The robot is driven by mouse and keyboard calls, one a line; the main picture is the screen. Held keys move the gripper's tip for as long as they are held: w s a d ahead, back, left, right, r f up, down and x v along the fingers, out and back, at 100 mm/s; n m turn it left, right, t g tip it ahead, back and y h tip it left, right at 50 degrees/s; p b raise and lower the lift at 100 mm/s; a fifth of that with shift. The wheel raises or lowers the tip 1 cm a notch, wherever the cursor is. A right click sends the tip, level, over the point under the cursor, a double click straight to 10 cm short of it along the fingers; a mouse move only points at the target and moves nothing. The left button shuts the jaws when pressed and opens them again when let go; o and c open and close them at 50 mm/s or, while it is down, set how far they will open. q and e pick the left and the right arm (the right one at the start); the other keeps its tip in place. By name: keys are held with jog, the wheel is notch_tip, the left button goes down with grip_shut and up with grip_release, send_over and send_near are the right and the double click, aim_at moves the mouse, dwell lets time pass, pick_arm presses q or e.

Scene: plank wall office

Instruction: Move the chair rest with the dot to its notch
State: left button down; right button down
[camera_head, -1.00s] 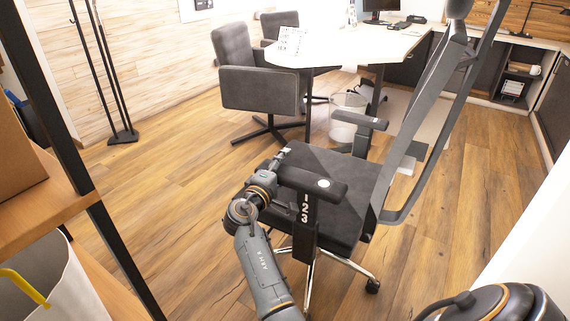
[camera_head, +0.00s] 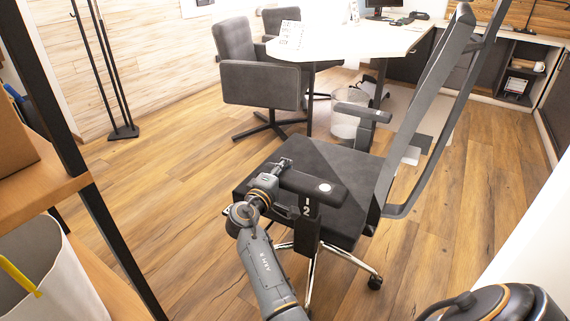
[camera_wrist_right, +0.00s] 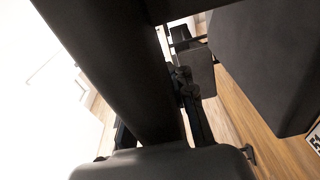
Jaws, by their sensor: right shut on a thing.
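The office chair has a dark seat (camera_head: 335,165) and a tall tilted grey back frame (camera_head: 425,110). Its near armrest (camera_head: 308,184) carries a white dot on top. The armrest sits on a dark post (camera_head: 306,232) with white digits; a 2 and part of a digit above it show under the pad. My right gripper (camera_head: 284,168) is shut on the front end of this armrest. In the right wrist view, the armrest (camera_wrist_right: 110,60) is a dark bar crossing the picture. The far armrest (camera_head: 362,112) has no dot in view. My left gripper is not in view.
A shelf unit with a black post (camera_head: 75,150) and a white bin (camera_head: 45,275) stands at the left. A second grey chair (camera_head: 260,80) and a white desk (camera_head: 345,42) are behind. A coat stand (camera_head: 122,132) is at back left. Wood floor is clear between them.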

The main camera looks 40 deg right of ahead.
jog(key=shift+r, duration=0.25)
jog(key=c, duration=1.1)
grip_release()
